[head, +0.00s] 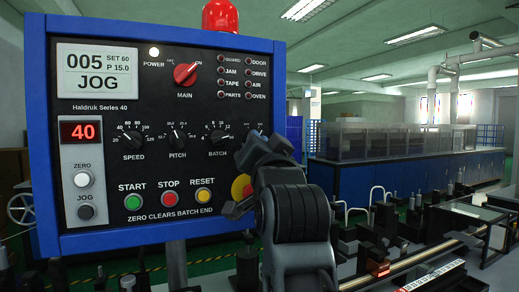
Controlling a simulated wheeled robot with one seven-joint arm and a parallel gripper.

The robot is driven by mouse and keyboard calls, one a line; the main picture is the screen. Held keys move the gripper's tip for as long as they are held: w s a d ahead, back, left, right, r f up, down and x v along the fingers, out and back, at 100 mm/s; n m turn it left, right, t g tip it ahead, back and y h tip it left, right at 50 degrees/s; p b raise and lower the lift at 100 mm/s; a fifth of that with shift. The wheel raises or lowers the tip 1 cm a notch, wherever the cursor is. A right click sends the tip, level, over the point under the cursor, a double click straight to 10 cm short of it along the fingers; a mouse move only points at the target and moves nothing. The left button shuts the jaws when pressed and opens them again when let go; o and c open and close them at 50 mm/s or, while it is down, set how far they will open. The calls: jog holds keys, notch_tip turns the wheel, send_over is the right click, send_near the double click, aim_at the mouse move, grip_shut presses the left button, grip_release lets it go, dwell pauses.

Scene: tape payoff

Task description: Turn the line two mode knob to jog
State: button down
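A blue-framed control panel (150,222) fills the left of the head view. Its screen (97,72) reads 005, SET 60, P 15.0 and JOG. Black knobs for speed (131,141), pitch (177,138) and batch (218,136) sit in a row. To the right of batch, another dial's marks show, but my gripper (262,150) hides its knob and label. No label reading line two or mode is visible. My gripper is in front of the panel's right side. Its fingers are hard to make out, and contact with a knob cannot be told.
The red main knob (186,74) points toward ON. Start (133,202), stop (169,199) and reset (204,197) buttons sit below. A partly hidden yellow-and-red button (241,186) is beside my arm. Machinery (380,245) stands at the right.

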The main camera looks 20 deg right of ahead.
jog(key=shift+r, duration=0.3)
jog(key=c, duration=1.2)
grip_release()
jog(key=shift+a, duration=0.1)
jog(key=shift+o, duration=0.4)
jog(key=shift+w+d+f, duration=0.15)
jog(key=shift+d+f, duration=0.05)
jog(key=shift+f, duration=0.1)
jog(key=b+v, duration=0.2)
jog(key=v, duration=0.5)
jog(key=shift+s, duration=0.4)
jog(key=shift+a, duration=0.1)
